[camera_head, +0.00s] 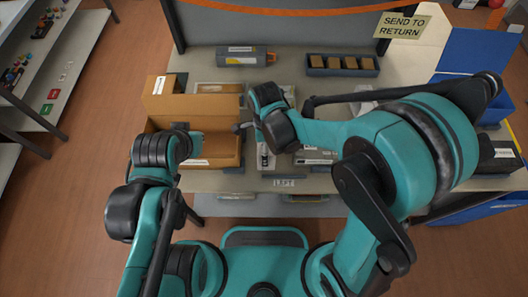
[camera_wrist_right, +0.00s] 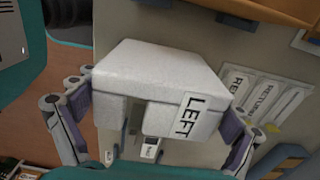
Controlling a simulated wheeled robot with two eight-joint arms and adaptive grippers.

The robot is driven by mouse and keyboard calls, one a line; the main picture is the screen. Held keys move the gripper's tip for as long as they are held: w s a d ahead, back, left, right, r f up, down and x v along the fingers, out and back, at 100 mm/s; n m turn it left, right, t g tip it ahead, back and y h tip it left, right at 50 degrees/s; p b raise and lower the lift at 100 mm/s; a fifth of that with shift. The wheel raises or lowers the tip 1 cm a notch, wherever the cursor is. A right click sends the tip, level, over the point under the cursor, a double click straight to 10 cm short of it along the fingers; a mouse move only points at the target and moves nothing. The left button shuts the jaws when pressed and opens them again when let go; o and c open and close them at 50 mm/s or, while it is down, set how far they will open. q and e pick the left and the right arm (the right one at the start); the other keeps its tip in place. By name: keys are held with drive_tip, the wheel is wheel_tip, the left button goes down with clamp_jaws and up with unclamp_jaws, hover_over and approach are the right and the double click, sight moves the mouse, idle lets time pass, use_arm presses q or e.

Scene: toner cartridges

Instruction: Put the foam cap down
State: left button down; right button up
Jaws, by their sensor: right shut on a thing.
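The foam cap (camera_wrist_right: 160,75) is a white block with a black LEFT label, seen close up in the right wrist view. My right gripper (camera_wrist_right: 155,118) has a finger on each side of it and is shut on it. In the head view my right wrist is over the table beside the open cardboard box (camera_head: 222,151), and the cap cannot be made out there. My left arm reaches to the left side of that box; the fingers of my left gripper are hidden, and its state does not show.
A grey cartridge (camera_head: 246,56) lies at the back of the table (camera_head: 290,66). A dark tray (camera_head: 342,70) with several brown blocks is to its right. A SEND TO RETURN sign (camera_head: 402,25) stands at the back. Blue bins (camera_head: 470,78) are at the right. Paper labels (camera_wrist_right: 262,102) show in the wrist view.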

use_arm(q)
drive_tip(key=shift+f+b, duration=0.55)
drive_tip(key=shift+f, duration=0.1)
use_arm(e)
wheel_tip(320, 180, down, 4)
drive_tip(key=shift+r, duration=0.25)
use_arm(q)
drive_tip(key=shift+f, duration=0.1)
use_arm(e)
drive_tip(key=shift+f, duration=0.1)
drive_tip(key=o, duration=0.6)
